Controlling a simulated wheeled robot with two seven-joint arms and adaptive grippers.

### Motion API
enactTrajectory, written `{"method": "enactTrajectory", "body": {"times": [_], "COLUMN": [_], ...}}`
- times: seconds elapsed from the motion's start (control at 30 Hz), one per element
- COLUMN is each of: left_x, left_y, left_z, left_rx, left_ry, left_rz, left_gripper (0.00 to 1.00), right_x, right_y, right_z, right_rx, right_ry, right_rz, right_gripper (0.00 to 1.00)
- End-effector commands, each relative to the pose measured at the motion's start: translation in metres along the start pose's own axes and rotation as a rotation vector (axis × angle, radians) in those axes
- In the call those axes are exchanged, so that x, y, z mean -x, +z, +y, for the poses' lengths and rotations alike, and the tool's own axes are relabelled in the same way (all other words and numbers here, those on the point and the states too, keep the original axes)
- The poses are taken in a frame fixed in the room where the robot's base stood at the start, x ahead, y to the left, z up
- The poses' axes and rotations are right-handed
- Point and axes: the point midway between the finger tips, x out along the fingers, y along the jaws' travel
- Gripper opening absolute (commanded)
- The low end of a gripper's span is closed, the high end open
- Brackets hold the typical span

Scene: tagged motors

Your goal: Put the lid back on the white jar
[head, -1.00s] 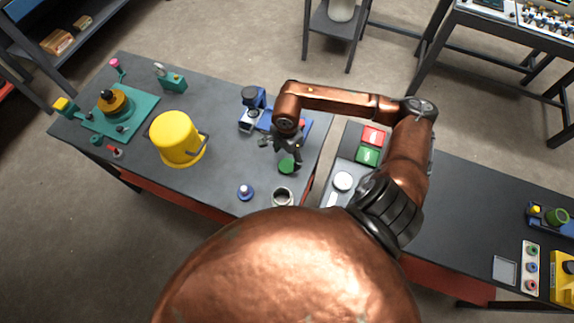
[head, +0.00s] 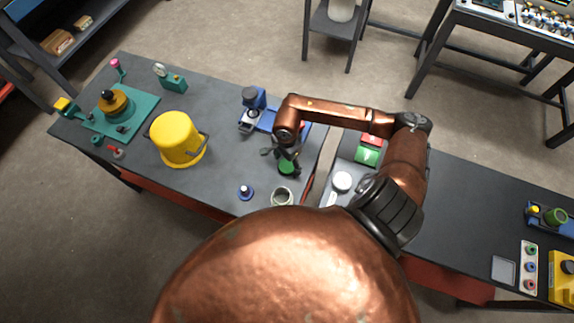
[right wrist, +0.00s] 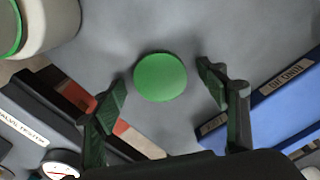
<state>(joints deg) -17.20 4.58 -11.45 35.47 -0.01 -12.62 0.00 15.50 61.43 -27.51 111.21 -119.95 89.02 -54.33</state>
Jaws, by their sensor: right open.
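The green round lid (head: 286,169) lies flat on the dark tabletop. In the right wrist view the lid (right wrist: 160,77) sits between and beyond my fingertips. The white jar (head: 282,196) stands open-topped near the table's front edge, just below the lid in the head view. Part of the jar (right wrist: 52,22) shows at the top left of the right wrist view, with a green band at its side. My right gripper (head: 286,155) is open and empty over the lid, pointing down; its fingers (right wrist: 165,95) show no contact with it. My left gripper is not in view.
A blue device (head: 253,106) stands behind my right gripper. A gap separates this table from the right one, which holds a green box (head: 367,155).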

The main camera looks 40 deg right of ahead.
Motion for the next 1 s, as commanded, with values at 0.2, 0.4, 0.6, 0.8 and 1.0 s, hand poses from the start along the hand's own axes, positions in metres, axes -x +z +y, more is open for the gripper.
{"method": "enactTrajectory", "body": {"times": [0.2,0.4,0.6,0.8,1.0], "left_x": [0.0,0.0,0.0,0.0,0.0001], "left_y": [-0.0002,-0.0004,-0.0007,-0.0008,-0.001], "left_z": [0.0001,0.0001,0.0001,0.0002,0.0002], "left_rx": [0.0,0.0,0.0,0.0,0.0], "left_ry": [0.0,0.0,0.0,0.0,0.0], "left_rz": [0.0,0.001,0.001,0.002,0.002], "left_gripper": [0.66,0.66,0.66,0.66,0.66], "right_x": [0.0003,0.0004,0.0004,0.0007,0.0092], "right_y": [0.0,0.0,0.0,0.0,-0.0003], "right_z": [-0.0002,-0.0002,-0.0002,-0.0003,-0.0014], "right_rx": [0.0,0.0,0.0,0.0,-0.001], "right_ry": [0.0,0.0,0.0,-0.001,-0.003], "right_rz": [0.0,0.0,0.0,0.0,0.0], "right_gripper": [0.57,0.44,0.39,0.39,0.39]}}
